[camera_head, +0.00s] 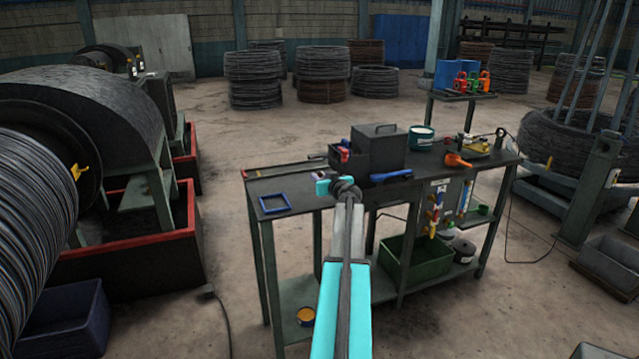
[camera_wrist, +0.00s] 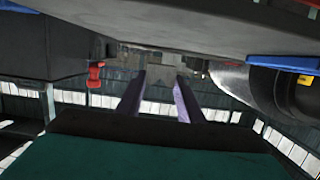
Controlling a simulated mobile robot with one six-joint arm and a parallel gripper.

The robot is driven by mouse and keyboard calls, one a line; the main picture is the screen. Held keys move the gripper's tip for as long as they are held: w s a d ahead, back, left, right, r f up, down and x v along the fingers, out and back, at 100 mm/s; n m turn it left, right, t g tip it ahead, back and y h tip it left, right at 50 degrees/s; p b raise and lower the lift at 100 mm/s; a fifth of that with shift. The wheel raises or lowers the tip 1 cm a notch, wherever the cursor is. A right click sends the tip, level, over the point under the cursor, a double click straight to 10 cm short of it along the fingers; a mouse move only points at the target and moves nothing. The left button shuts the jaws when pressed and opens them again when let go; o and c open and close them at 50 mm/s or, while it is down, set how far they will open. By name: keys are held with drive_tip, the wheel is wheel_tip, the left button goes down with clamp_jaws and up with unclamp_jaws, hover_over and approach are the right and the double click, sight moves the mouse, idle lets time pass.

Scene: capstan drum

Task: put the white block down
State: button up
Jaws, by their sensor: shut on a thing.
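My gripper (camera_wrist: 160,82) shows in the wrist view as two dark fingers with a gap between them. A dull grey-brown block shape, which I take to be the white block (camera_wrist: 160,76), sits between the fingertips in shadow; its edges are hard to make out. In the head view my arm reaches forward to the front edge of the workbench (camera_head: 300,183). My wrist hides the fingertips there, and I cannot see the block in that view. I cannot tell its height above a surface.
On the bench, a blue square frame (camera_head: 275,203) lies at the left front. A dark box (camera_head: 380,150) stands behind my wrist, with a blue tool (camera_head: 391,175) before it. An orange tool (camera_head: 456,160) lies further right. Bare bench top lies around the frame.

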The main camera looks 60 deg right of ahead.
drive_tip(key=shift+w+d+r, duration=0.1)
drive_tip(key=shift+w, duration=0.05)
drive_tip(key=shift+w+d, duration=0.25)
drive_tip(key=shift+w, duration=0.15)
drive_tip(key=shift+w+d+f+p, duration=0.1)
drive_tip(key=shift+w+f+p, duration=0.1)
drive_tip(key=shift+p, duration=0.25)
drive_tip(key=shift+f+p, duration=0.6)
drive_tip(key=shift+f, duration=0.9)
drive_tip(key=shift+s+f, duration=0.1)
drive_tip(key=shift+f, duration=0.05)
drive_tip(key=shift+f+b, duration=0.15)
drive_tip(key=shift+b, duration=0.15)
drive_tip(key=o, duration=1.3)
drive_tip(key=shift+p, duration=0.3)
